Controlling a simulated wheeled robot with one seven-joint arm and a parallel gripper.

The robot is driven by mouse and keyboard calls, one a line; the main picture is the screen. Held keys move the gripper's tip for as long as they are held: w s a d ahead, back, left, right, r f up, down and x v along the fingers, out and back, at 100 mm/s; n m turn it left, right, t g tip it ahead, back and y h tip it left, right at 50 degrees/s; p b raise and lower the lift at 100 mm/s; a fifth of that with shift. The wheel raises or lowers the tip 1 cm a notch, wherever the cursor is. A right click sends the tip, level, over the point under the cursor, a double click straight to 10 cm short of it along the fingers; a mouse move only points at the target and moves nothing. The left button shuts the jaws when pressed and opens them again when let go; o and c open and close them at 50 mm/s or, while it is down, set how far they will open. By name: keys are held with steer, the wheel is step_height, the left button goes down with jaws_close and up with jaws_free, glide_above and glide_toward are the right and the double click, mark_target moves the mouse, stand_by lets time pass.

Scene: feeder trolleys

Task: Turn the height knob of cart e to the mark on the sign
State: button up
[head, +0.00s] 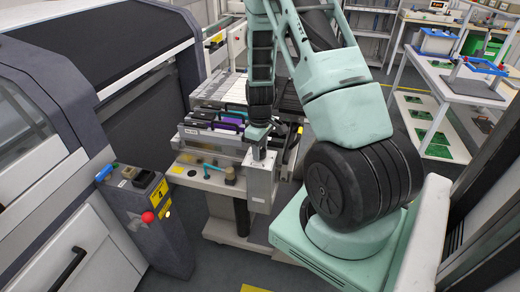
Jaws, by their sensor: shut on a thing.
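The feeder trolley (217,185), which I take to be cart e, stands in the middle of the head view beside the large machine; its letter is too small to read. A silver upright box (261,186) is at its near right corner. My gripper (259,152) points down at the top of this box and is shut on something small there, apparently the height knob. The knob is hidden by the fingers, so its angle does not show. I cannot make out a sign with the mark; a small label plate (192,131) on the trolley is unreadable.
A grey post (158,225) with a red button (148,217) and yellow label stands left of the trolley. Feeders with purple and dark parts fill the trolley top. A dark-and-white machine (110,70) is at left. Shelved tables (470,90) stand at back right.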

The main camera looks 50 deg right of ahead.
steer(key=m, duration=0.3)
steer(key=shift+m+b, duration=0.3)
steer(key=shift+b, duration=0.05)
steer(key=m, duration=0.3)
steer(key=shift+m, duration=0.4)
steer(key=m, duration=0.6)
steer(key=shift+s+f+m+b, duration=0.1)
steer(key=shift+m+b, duration=0.2)
steer(key=shift+m, duration=0.1)
steer(key=o, duration=1)
steer(key=shift+c, duration=0.2)
